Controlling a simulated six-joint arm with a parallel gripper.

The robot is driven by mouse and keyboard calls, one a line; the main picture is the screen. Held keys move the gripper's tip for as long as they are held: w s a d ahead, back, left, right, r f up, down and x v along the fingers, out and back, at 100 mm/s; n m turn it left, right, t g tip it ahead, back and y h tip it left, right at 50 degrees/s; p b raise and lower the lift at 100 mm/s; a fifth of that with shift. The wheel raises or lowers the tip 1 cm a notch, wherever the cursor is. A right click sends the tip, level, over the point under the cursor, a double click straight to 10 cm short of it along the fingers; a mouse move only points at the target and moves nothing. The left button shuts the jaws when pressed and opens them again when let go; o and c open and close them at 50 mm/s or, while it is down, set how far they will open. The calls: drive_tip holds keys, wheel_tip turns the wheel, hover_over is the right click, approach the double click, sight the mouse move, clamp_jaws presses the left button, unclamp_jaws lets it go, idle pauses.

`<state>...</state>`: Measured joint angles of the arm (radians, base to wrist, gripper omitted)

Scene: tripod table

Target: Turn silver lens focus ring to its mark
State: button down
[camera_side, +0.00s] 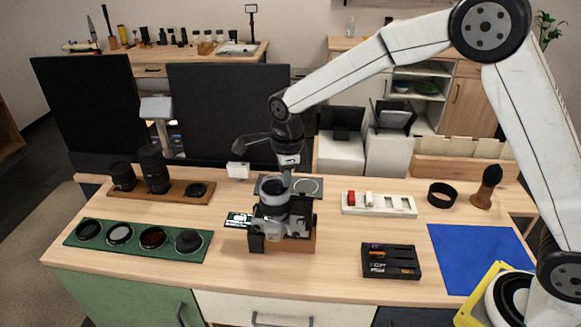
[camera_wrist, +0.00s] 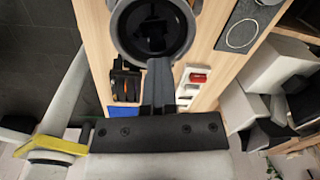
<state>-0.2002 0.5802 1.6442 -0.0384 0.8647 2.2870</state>
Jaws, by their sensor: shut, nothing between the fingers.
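A camera body with a silver lens (camera_side: 272,189) pointing up stands on a wooden block (camera_side: 303,240) near the middle of the table. The lens shows from above in the wrist view as a grey ring (camera_wrist: 117,38) around a dark opening. My gripper (camera_side: 287,180) points down at the lens's right side in the side view. In the wrist view my gripper (camera_wrist: 159,66) has its fingers together and empty, overlapping the ring's lower edge. I cannot tell whether they touch it. No focus mark can be made out.
A green tray (camera_side: 140,254) with several round filters lies left. A wooden stand (camera_side: 200,200) with lenses is behind it. A black tray (camera_side: 390,274), white tray (camera_side: 350,210), blue mat (camera_side: 478,255) and dark round bowl (camera_side: 442,203) are right. Dark monitors (camera_side: 228,115) stand behind.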

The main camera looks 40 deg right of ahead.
sight(285, 193)
drive_tip(key=shift+g, duration=0.4)
drive_tip(key=f, duration=0.1)
drive_tip(key=s+a+f, duration=0.2)
drive_tip(key=shift+f, duration=0.3)
drive_tip(key=c, duration=1)
unclamp_jaws()
drive_tip(key=shift+w+r, duration=0.3)
drive_tip(key=shift+r, duration=1.75)
drive_tip(key=o, duration=1)
drive_tip(key=shift+r, duration=0.35)
drive_tip(key=shift+w+d+r, duration=0.1)
drive_tip(key=shift+r, duration=1.6)
drive_tip(key=r+m, duration=0.1)
drive_tip(key=w+r+m, duration=0.2)
drive_tip(key=shift+w+a+r+m, duration=0.25)
drive_tip(key=shift+a+r+m, duration=0.05)
drive_tip(key=shift+r, duration=0.1)
